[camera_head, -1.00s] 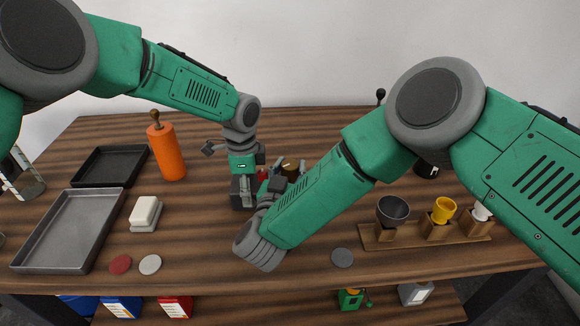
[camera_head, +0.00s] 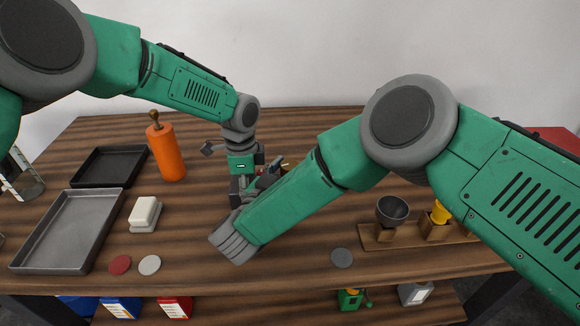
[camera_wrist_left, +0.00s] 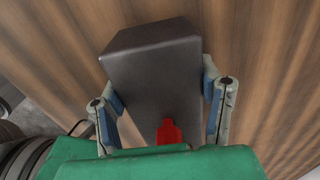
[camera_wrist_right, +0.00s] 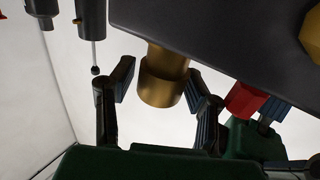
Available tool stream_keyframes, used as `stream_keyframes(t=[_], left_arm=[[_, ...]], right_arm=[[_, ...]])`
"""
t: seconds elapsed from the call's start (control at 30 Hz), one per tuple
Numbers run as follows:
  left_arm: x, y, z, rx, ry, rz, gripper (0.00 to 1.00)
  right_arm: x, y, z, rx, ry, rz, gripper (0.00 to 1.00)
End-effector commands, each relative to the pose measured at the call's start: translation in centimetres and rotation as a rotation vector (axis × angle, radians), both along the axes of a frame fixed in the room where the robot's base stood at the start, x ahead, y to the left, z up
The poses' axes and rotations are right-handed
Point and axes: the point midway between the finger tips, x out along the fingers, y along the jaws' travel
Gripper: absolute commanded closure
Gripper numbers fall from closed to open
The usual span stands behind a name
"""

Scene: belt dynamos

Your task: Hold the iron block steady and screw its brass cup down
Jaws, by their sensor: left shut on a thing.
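The iron block (camera_wrist_left: 150,70) is a dark grey box. My left gripper (camera_wrist_left: 160,85) has a finger on each side of it and is shut on it. A red piece (camera_wrist_left: 168,132) shows against the block near my palm. In the right wrist view, the block (camera_wrist_right: 225,35) fills the top, and the brass cup (camera_wrist_right: 163,85) sticks out from its face. My right gripper (camera_wrist_right: 160,75) is open, with one finger on each side of the cup and a gap at least on the left. In the head view, my right arm hides most of the block and cup.
An orange cylinder (camera_head: 166,152), a black tray (camera_head: 110,166) and a grey tray (camera_head: 70,230) stand at left. A white block (camera_head: 145,211) and flat discs (camera_head: 150,265) lie nearby. A wooden rack (camera_head: 410,240) with a dark bowl (camera_head: 392,210) is at right.

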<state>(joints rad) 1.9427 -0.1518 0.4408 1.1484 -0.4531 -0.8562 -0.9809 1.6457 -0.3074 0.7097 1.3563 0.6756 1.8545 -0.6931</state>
Motion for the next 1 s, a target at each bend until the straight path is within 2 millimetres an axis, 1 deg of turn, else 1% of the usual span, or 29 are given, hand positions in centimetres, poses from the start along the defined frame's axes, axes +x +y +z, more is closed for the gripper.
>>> stream_keyframes(t=[0.37, 0.47, 0.7, 0.8, 0.9, 1.0], left_arm=[[0.0, 0.1, 0.0, 0.002, 0.0, -0.002, 0.92], [0.0, 0.0, 0.0, 0.002, 0.0, -0.002, 0.92], [0.0, 0.0, 0.0, 0.002, 0.001, -0.003, 0.92], [-0.1, 0.0, 0.0, 0.002, 0.001, -0.003, 0.92], [-0.1, 0.0, 0.0, 0.001, 0.001, -0.003, 0.92], [-0.1, 0.0, 0.0, 0.001, 0.002, -0.003, 0.92]], right_arm=[[-0.1, 0.1, 0.0, 0.0, -0.001, 0.002, 0.44], [-1.0, 0.7, 0.0, 0.0, 0.0, 0.004, 0.44], [-4.5, 2.7, -0.1, 0.0, 0.001, 0.005, 0.44], [-5.5, 3.4, -0.1, -0.001, 0.0, 0.003, 0.44], [-6.2, 3.7, -0.2, 0.0, 0.001, 0.003, 0.44], [-6.4, 3.8, -0.2, 0.0, 0.0, 0.001, 0.44]])
